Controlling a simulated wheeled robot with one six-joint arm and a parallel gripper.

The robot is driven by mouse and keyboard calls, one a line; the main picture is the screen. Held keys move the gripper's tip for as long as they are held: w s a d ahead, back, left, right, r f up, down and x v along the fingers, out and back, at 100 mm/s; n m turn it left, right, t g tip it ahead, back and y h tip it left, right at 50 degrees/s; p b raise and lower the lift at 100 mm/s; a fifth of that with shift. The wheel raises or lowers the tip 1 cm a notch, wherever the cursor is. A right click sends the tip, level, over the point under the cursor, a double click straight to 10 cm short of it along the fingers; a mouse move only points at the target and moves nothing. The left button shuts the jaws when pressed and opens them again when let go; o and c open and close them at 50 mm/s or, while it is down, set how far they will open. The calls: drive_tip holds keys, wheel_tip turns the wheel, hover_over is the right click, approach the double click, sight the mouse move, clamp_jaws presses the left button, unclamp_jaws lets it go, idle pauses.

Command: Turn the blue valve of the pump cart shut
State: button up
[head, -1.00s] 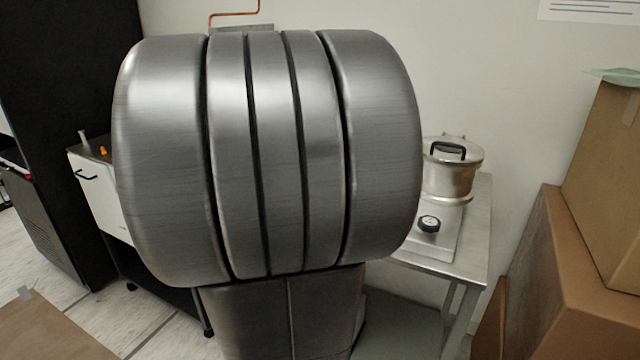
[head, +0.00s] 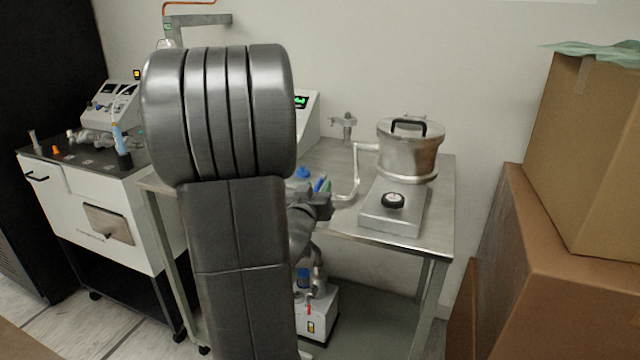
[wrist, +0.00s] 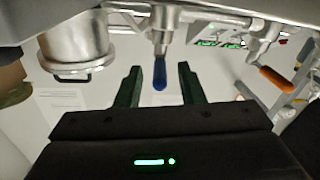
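The blue valve handle (wrist: 160,75) shows in the wrist view as a slim lever on a metal fitting. It lies between the two dark green fingers of my gripper (wrist: 159,84), with a gap on each side. The gripper is open. The wrist picture looks upside down. In the head view my gripper (head: 318,200) is partly hidden behind my arm, at the metal table's front edge. Blue parts (head: 303,173) show close to it. A white pump unit (head: 318,318) with a blue part on top stands below, partly hidden by my arm.
A steel pot (head: 410,150) and a grey box with a black knob (head: 393,200) stand on the metal table (head: 440,185). A white cabinet cart (head: 75,210) is at the left. Cardboard boxes (head: 545,250) are at the right. An orange handle (wrist: 275,78) is beside my gripper.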

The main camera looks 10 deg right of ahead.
sight(321, 181)
drive_tip(key=shift+x, duration=1.8)
clamp_jaws()
